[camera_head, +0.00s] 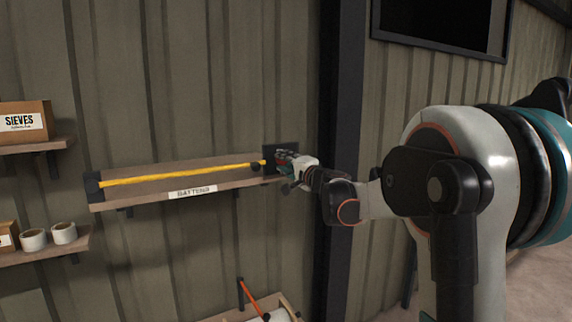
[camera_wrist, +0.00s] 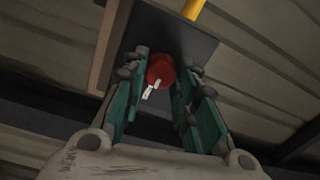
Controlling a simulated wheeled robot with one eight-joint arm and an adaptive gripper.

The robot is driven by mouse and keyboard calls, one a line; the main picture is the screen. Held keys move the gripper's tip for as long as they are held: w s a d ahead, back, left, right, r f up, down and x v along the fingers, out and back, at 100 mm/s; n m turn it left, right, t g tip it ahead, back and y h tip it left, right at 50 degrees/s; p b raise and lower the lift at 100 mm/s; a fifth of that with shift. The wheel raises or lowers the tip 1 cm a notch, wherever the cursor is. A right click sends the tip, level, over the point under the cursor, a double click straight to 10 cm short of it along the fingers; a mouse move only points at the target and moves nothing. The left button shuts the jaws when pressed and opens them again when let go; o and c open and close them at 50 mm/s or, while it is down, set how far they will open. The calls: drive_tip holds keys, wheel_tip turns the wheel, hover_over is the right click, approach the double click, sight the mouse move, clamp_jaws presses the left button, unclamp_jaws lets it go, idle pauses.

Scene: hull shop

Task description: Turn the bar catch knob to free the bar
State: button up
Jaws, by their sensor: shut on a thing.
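The yellow bar (camera_head: 185,174) runs across the front of the shelf marked BATTENS (camera_head: 140,191), from a dark bracket at its left end to a dark plate (camera_head: 291,155) at its right end. A small black ball (camera_head: 255,167) shows on the bar near its right end. My gripper (camera_head: 284,160) is at the dark plate and hides part of it. In the wrist view the red catch knob (camera_wrist: 161,70), with a white mark on it, sits between my green fingers (camera_wrist: 160,88), which are shut on it. The yellow bar's end (camera_wrist: 193,9) shows at the top there.
A dark upright post (camera_head: 339,100) stands right of the shelf, behind my arm. Left are shelves with a SIEVES box (camera_head: 25,121) and white rolls (camera_head: 64,233). Below is a bin with an orange-handled thing (camera_head: 252,301). The wall in front of the bar is clear.

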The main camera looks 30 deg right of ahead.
idle(0.4)
drive_tip(key=o, duration=1)
drive_tip(key=shift+o, duration=0.2)
drive_tip(key=s, duration=1.2)
drive_tip(key=shift+d+f, duration=0.2)
drive_tip(key=shift+f, duration=0.05)
